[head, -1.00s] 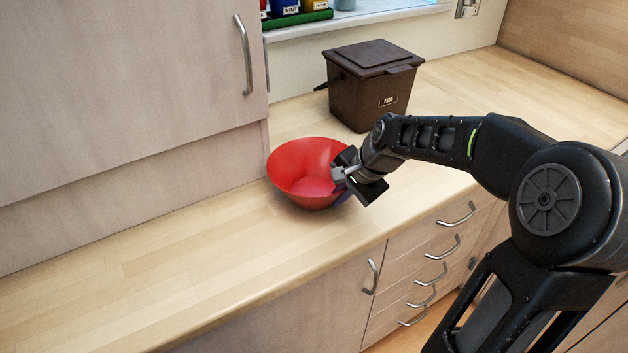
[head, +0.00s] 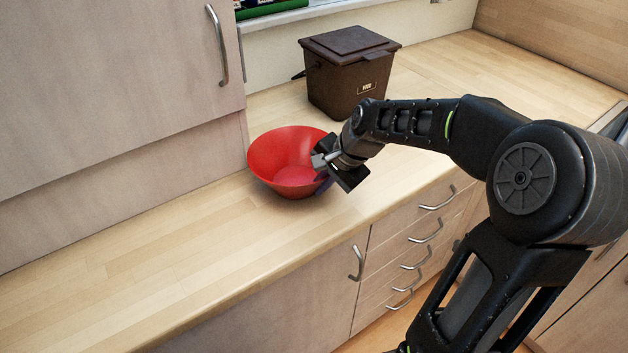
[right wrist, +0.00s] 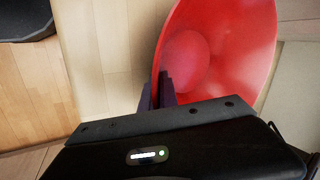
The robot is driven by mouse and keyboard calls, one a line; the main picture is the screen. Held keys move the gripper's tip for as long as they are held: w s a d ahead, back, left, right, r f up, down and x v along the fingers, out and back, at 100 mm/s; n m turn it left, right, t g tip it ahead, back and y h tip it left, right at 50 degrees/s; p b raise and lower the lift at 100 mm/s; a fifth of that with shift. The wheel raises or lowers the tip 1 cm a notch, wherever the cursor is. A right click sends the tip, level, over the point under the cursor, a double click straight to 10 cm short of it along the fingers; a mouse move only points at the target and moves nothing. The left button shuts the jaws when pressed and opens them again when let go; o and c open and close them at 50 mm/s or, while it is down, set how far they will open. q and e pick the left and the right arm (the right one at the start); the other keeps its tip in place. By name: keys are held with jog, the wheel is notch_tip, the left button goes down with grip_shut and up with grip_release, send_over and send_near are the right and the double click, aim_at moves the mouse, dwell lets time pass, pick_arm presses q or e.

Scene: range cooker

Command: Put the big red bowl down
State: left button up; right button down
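The big red bowl (head: 272,155) is upright at the worktop, left of the brown bin. I cannot tell for certain whether its base touches the wood. My right gripper (head: 322,165) is at the bowl's right rim. In the right wrist view the bowl (right wrist: 235,50) fills the upper right, and the gripper (right wrist: 157,92) has one dark finger on each side of the rim, closed on it. My left gripper is not in view.
A brown lidded food bin (head: 348,85) stands behind the bowl on the wooden worktop (head: 130,260). The worktop is clear to the left and front. A wall cupboard (head: 110,90) hangs at the upper left. Drawers with metal handles are below the front edge.

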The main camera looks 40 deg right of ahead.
jog(key=shift+d+r, duration=0.15)
jog(key=shift+r, duration=0.3)
notch_tip(320, 180, up, 6)
jog(key=shift+r, duration=0.25)
jog(key=s+d+b, duration=0.3)
jog(key=s+d, duration=0.9)
jog(key=s, duration=0.3)
jog(key=shift+s+f+b, duration=0.2)
jog(key=shift+s+b, duration=0.1)
jog(key=shift+b, duration=0.1)
